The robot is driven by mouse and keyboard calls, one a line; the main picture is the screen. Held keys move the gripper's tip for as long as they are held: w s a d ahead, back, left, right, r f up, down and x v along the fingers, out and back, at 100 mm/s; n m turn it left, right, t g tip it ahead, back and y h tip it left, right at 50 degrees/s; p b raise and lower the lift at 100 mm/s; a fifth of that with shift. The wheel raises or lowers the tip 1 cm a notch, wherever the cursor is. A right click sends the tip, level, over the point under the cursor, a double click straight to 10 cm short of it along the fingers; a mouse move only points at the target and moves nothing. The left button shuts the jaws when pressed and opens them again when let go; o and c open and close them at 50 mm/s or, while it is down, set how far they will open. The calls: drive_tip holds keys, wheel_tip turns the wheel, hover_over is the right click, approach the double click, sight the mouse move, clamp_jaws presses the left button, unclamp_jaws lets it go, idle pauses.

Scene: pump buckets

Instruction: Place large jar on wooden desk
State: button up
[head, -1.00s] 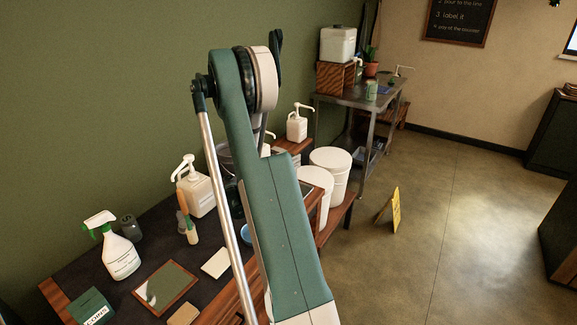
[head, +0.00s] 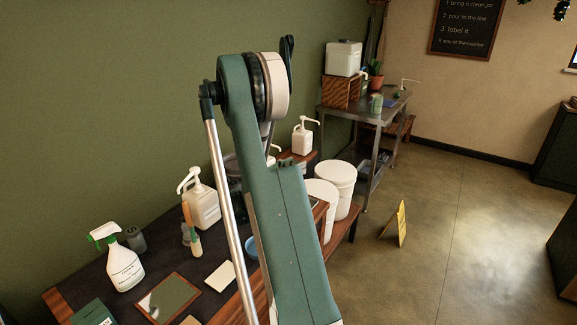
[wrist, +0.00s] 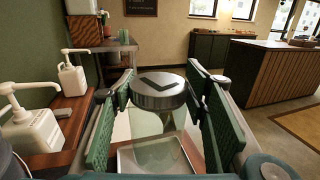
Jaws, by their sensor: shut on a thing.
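My gripper (wrist: 160,104) shows in the wrist view, its green-padded fingers on either side of a large jar (wrist: 158,88). It is shut on the jar. The jar has a round grey metal lid with a dark angled mark and a clear glass body below. In the head view my arm hides the gripper and the jar. A desk with a dark top and wooden edges (head: 75,280) is at lower left in the head view. A counter with wooden slatted sides (wrist: 268,75) stands at the right in the wrist view. I cannot tell which is the wooden desk.
A spray bottle (head: 122,262), a white pump bottle (head: 201,203) and a framed panel (head: 167,298) are on the dark-topped desk. White buckets (head: 335,185) stand beyond my arm. A metal table (head: 345,98) is at the back. A yellow floor sign (head: 401,222) stands on open floor.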

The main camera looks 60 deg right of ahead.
idle(0.4)
drive_tip(key=shift+r, duration=0.15)
drive_tip(key=c, duration=0.3)
drive_tip(key=shift+w+d+r+n+t, duration=0.15)
drive_tip(key=shift+r+n+t, duration=0.15)
drive_tip(key=shift+r+t, duration=0.15)
drive_tip(key=shift+c, duration=0.3)
drive_tip(key=w+r+n+t, duration=0.1)
drive_tip(key=r, duration=0.1)
drive_tip(key=w+r+n+t, duration=0.1)
drive_tip(key=r+t, duration=0.1)
drive_tip(key=w+a+r+n+t, duration=0.1)
drive_tip(key=r+t, duration=0.1)
drive_tip(key=r, duration=0.1)
drive_tip(key=shift+h, duration=0.3)
drive_tip(key=w+a+r+n+t+y, duration=0.1)
drive_tip(key=a+r+n+t+y, duration=0.2)
drive_tip(key=a+r+t, duration=0.3)
drive_tip(key=w+a+r+n+t+y, duration=0.2)
drive_tip(key=a+r+n+t, duration=0.4)
drive_tip(key=a, duration=0.6)
drive_tip(key=shift+a+n+t+y, duration=0.25)
drive_tip(key=shift+t+y, duration=0.2)
drive_tip(key=shift+y, duration=0.25)
drive_tip(key=shift+w, duration=0.15)
